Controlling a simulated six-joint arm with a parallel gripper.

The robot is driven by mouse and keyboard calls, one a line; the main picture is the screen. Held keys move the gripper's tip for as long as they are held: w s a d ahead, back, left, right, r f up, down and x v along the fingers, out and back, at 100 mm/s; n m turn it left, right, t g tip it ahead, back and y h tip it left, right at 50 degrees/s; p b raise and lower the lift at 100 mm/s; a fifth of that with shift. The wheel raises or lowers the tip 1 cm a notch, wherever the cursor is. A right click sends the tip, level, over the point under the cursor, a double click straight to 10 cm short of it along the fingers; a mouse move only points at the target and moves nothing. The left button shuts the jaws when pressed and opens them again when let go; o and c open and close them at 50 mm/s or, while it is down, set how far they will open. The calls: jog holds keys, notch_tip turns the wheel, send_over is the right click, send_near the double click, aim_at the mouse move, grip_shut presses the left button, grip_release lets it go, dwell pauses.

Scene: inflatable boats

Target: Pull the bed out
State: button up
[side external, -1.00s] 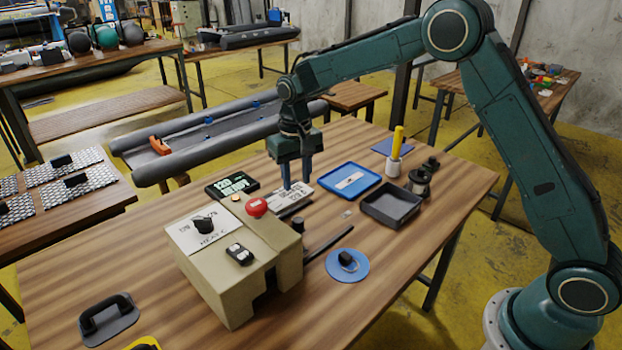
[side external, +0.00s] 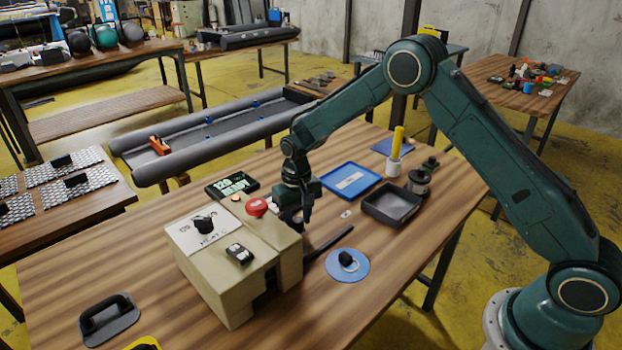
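A beige machine (side external: 235,285) stands on the wooden table, with a knob marked HEAT (side external: 205,224), a red button (side external: 257,207) and a dark opening in its lower front. No part is clearly recognisable as the bed. A dark bar (side external: 333,241) sticks out beside the machine's right side. My gripper (side external: 300,218) points down, low behind the machine's back right corner, close to the red button. It covers the area where a pale labelled plate and dark bars lie. Its fingertips are partly hidden, so I cannot see whether they hold anything.
A blue disc (side external: 347,266) lies right of the machine. A grey handle piece (side external: 108,318) lies front left.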

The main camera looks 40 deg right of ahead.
jog(key=shift+f, duration=0.45)
grip_shut()
jog(key=d, duration=1.5)
jog(key=shift+d, duration=0.4)
grip_release()
jog(key=shift+r, duration=0.1)
